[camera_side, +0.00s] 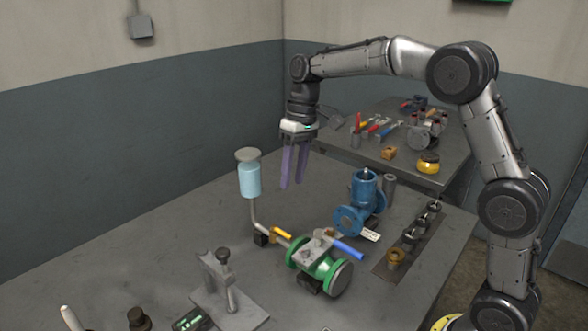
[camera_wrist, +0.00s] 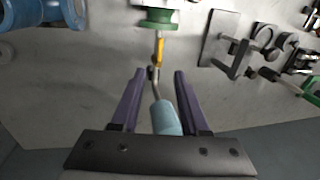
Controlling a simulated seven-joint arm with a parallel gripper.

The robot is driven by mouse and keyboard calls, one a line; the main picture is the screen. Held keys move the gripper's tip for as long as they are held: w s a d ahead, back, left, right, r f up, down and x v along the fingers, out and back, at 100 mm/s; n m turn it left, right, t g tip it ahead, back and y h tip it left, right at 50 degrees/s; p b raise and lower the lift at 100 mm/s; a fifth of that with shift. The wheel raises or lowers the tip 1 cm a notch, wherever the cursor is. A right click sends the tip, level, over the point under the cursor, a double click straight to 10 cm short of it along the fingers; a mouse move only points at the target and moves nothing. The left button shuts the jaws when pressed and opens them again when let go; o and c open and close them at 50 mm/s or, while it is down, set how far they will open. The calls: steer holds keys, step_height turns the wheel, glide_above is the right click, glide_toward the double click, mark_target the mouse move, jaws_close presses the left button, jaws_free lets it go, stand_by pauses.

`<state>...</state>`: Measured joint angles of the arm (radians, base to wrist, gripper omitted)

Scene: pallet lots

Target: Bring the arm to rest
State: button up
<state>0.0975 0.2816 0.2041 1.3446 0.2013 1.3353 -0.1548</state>
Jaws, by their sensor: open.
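My gripper (camera_side: 294,168) hangs from my arm above the grey work table (camera_side: 130,235), with its two purple fingers pointing down. The fingers are apart with nothing between their tips, and they touch nothing that I can see. In the wrist view my gripper (camera_wrist: 157,73) also shows open. The light blue cylinder (camera_side: 250,182) on a bent pipe stands left of the fingers in the side view. In the wrist view the cylinder (camera_wrist: 166,120) shows between and beyond the fingers.
A green valve (camera_side: 325,268) with a blue lever, a blue valve (camera_side: 362,207) and a grey clamp stand (camera_side: 222,290) are on the table. A strip with several fittings (camera_side: 396,257) lies at right. A second table (camera_side: 385,168) behind holds tools. The table's left part is clear.

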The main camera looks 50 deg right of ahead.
steer(key=shift+d+r, duration=0.1)
steer(key=shift+r, duration=0.5)
steer(key=s+a+r+t, duration=0.2)
steer(key=s+r+t, duration=0.1)
steer(key=s+r, duration=0.85)
steer(key=s+d+f+t+h, duration=0.1)
steer(key=s+f, duration=0.5)
steer(key=s, duration=0.2)
steer(key=s+f+t+h, duration=0.1)
steer(key=s+f, duration=0.5)
steer(key=s, duration=0.3)
steer(key=shift+d+t, duration=0.3)
steer(key=shift+d, duration=0.05)
